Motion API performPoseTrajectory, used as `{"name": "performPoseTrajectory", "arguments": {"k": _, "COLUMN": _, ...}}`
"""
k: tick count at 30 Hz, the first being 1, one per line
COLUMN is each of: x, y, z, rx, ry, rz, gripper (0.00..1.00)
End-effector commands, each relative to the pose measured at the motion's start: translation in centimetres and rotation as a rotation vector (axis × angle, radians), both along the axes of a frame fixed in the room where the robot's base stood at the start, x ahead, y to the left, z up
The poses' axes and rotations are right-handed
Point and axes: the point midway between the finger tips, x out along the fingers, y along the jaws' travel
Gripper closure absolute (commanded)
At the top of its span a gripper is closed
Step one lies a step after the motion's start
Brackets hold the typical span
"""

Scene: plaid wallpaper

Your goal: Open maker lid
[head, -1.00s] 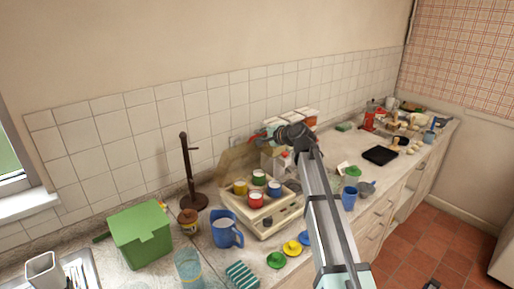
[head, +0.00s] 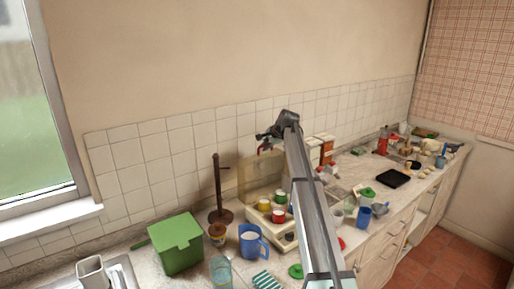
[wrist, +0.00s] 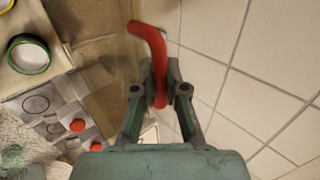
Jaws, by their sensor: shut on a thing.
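The beige maker (head: 286,243) stands on the counter with several coloured cups (head: 279,215) in it, uncovered. Its see-through amber lid (head: 256,182) stands raised, roughly upright, behind the cups near the tiled wall. My gripper (head: 266,144) is above and behind the maker, at the upper part of the lid. In the wrist view my gripper (wrist: 160,82) is shut on a curved red handle (wrist: 152,42), which runs up between the fingers and bends left toward the amber lid (wrist: 115,70). Whether the handle joins the lid is not clear. My arm hides the maker's right side.
A brown stand (head: 219,190), a blue jug (head: 251,241) and a green box (head: 176,245) are left of the maker. A blue cup (head: 363,217) and a black tray (head: 393,178) lie to the right. The tiled wall (head: 130,152) is close behind.

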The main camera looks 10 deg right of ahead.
Motion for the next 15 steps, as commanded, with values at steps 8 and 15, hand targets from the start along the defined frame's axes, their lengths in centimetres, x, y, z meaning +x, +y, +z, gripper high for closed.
{"name": "performPoseTrajectory", "arguments": {"k": 8, "x": -0.01, "y": 0.06, "z": 0.11, "rx": 0.005, "ry": 0.0, "rz": -0.001, "gripper": 1.0}}
{"name": "performPoseTrajectory", "arguments": {"k": 15, "x": -0.01, "y": 0.04, "z": 0.05, "rx": 0.003, "ry": 0.0, "rz": 0.0, "gripper": 0.62}}
